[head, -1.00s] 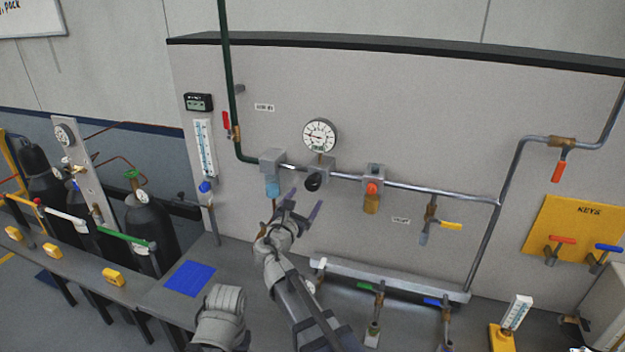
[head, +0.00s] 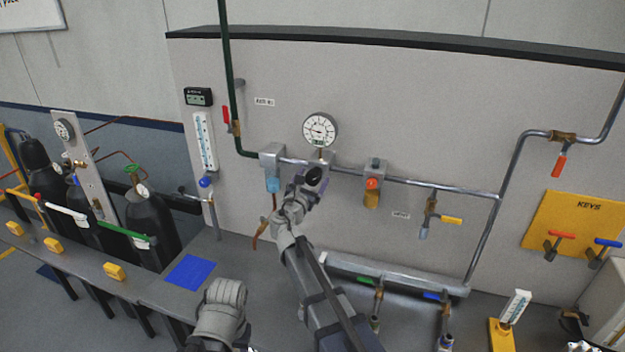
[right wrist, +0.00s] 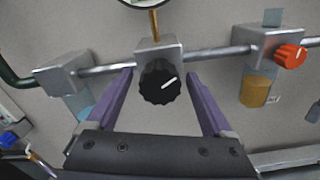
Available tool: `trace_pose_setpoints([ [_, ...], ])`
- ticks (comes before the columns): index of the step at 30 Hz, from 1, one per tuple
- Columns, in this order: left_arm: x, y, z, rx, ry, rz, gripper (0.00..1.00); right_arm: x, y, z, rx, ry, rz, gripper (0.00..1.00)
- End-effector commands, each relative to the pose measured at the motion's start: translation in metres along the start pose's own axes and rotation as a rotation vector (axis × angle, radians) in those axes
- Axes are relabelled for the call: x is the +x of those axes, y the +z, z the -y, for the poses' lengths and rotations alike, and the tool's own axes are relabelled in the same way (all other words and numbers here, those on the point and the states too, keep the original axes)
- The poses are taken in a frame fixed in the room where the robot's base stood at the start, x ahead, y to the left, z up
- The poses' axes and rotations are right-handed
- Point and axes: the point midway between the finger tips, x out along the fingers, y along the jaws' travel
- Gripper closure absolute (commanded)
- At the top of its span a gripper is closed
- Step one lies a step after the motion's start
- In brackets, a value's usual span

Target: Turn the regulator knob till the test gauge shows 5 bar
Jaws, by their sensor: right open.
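The black regulator knob (right wrist: 160,82) with a white pointer line sits on a grey block on the pipe. In the right wrist view its line points to the upper right. My right gripper (right wrist: 158,78) is open, with one purple finger on each side of the knob and visible gaps. In the head view my right gripper (head: 308,182) is at the knob (head: 314,174) and partly covers it. The round white test gauge (head: 320,129) stands above the knob; its reading is too small to tell. My left gripper is not clearly visible.
An orange knob (head: 372,184) over an amber bowl is to the right on the same pipe (head: 430,185). A block with a blue bowl (head: 272,184) is to the left. A lower rail (head: 395,275) with valves runs below. A blue mat (head: 190,272) lies on the bench.

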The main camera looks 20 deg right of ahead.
Motion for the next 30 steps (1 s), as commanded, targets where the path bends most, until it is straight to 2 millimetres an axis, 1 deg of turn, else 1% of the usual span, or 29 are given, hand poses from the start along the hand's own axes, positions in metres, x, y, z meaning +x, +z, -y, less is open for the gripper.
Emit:
trace_pose_setpoints([
  [5,0.0000,0.0000,0.0000,0.000,0.000,0.000,0.50,-0.0002,0.0000,0.0001,0.000,0.000,0.000,0.15],
  [6,0.0000,0.0000,0.0000,0.000,0.000,0.000,0.50,-0.0002,0.0000,0.0001,0.000,0.000,0.000,0.17],
  [27,0.0000,0.0000,0.0000,0.000,0.000,0.000,0.50,-0.0005,-0.0001,0.0001,0.000,0.000,0.000,0.95],
  [28,0.0000,0.0000,0.0000,0.000,0.000,0.000,0.50,-0.0005,0.0000,0.0001,0.000,0.000,0.000,0.99],
  [30,0.0000,0.0000,0.0000,0.000,0.000,0.000,0.50,-0.0005,-0.0001,0.0001,0.001,-0.001,0.000,1.00],
])
